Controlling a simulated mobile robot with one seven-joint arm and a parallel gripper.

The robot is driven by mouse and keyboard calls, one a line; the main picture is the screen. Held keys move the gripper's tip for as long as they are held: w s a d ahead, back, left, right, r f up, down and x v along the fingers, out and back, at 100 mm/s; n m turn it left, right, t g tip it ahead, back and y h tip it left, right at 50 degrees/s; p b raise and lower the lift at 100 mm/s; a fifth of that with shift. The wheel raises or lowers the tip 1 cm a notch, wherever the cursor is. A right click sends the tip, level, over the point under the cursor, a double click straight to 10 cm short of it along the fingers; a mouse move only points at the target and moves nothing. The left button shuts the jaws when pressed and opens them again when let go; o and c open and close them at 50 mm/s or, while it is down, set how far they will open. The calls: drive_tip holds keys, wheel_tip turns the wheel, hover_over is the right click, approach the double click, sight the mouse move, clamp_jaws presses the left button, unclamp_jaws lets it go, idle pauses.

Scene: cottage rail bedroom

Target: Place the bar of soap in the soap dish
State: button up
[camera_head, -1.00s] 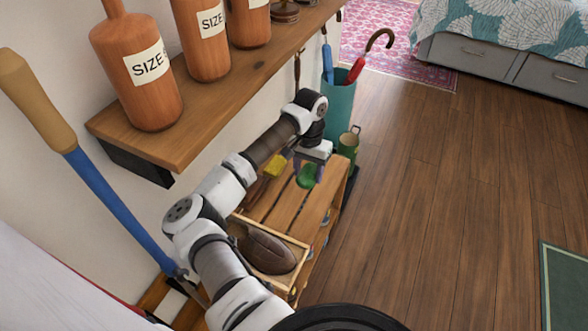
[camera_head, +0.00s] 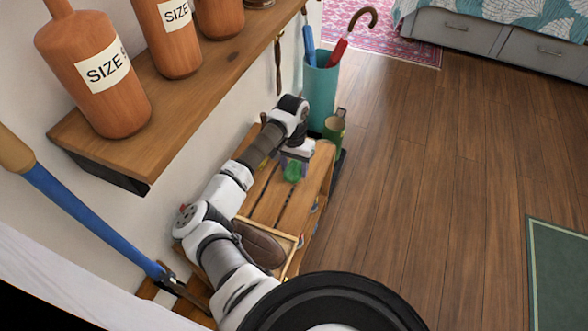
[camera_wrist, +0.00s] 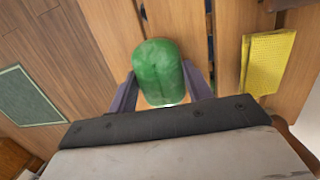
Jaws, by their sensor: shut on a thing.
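The bar of soap looks to be the green, rounded block (camera_head: 292,173) between the fingers of my gripper (camera_head: 295,163), over the slatted wooden bench. In the wrist view my gripper (camera_wrist: 162,88) is shut on this green soap (camera_wrist: 160,70), one purple finger at each side. The gap between soap and slats cannot be judged. A yellow, textured rectangular thing (camera_wrist: 265,62) lies on the slats to the right in the wrist view, apart from the soap. I cannot tell whether it is the soap dish, and no other dish is clear.
The wooden bench (camera_head: 277,200) holds a box with a brown shoe (camera_head: 260,243) at its near end. A shelf with bottles (camera_head: 92,70) overhangs at left.

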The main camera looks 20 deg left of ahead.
drive_tip(key=shift+f, duration=0.85)
drive_tip(key=shift+f, duration=0.15)
drive_tip(key=o, duration=1)
